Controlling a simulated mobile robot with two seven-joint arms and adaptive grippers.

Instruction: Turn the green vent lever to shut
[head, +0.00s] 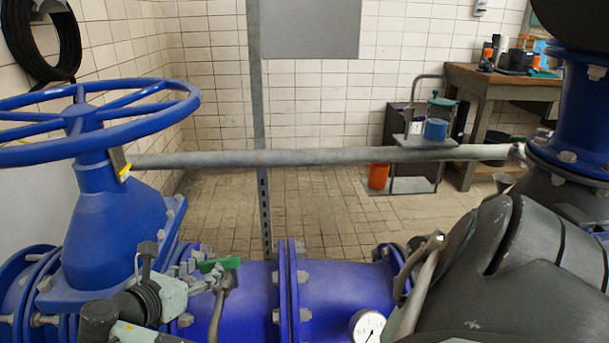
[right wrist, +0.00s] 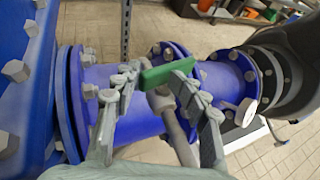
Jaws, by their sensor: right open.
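The green vent lever (head: 220,265) sits on a short grey stem on the near side of the blue pipe, between bolted flanges. In the head view its handle lies roughly level, pointing along the pipe. My right gripper (head: 176,268) is open, just left of the lever in that view. In the right wrist view, the lever (right wrist: 167,75) crosses the gap between the fingertips of the right gripper (right wrist: 156,74), its ends close to them. I cannot tell whether they touch. The stem runs down between the fingers. My left gripper is not in view.
A blue handwheel (head: 80,115) stands left of the lever on its valve body. The blue pipe (head: 345,290) carries a pressure gauge (head: 367,325) to the right. A grey rail (head: 320,157) crosses behind. The tiled floor beyond is mostly clear, with a workbench (head: 500,80) far right.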

